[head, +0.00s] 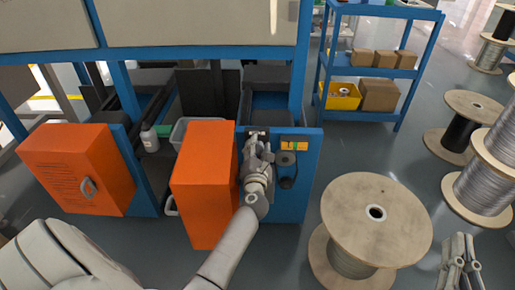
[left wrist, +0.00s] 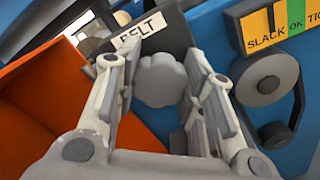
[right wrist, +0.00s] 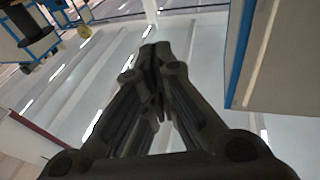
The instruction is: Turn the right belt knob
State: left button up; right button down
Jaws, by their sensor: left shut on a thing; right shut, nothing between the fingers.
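A grey lobed knob (left wrist: 162,80) sits below a white BELT label (left wrist: 138,33) on the blue machine, between the fingers of my left gripper (left wrist: 160,88) in the left wrist view. In the head view my left gripper (head: 257,142) reaches the front of the blue panel (head: 304,190) and mostly hides the knob. It is shut on the knob. My right gripper (head: 461,262) is at the lower right of the head view, away from the machine. It is shut and empty, and its fingers meet in the right wrist view (right wrist: 155,60).
An orange box (head: 204,180) stands close left of my left arm. A large cable spool (head: 376,220) stands between the machine and my right gripper.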

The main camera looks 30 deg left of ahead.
pick_arm(q)
jog(key=shift+r+m+p, duration=0.1)
jog(key=shift+m+p, duration=0.6)
jog(key=shift+p, duration=0.15)
jog(key=shift+m+p, duration=0.7)
pick_arm(e)
notch_tip(320, 180, down, 11)
jog(key=s+d+g+h, duration=0.2)
jog(key=s+g, duration=0.1)
jog(key=g, duration=0.4)
pick_arm(q)
jog(key=m+p, duration=0.2)
jog(key=m, duration=0.1)
jog(key=shift+d+f, duration=0.1)
jog(key=shift+f, duration=0.1)
pick_arm(e)
jog(key=s+d+f+g+h, duration=0.2)
jog(key=s+d+f+g, duration=0.2)
jog(key=s, duration=0.5)
jog(key=shift+s+f+m+g, duration=0.3)
jog(key=shift+f+g, duration=1.1)
jog(key=shift+f, duration=0.5)
pick_arm(q)
jog(key=o, duration=1)
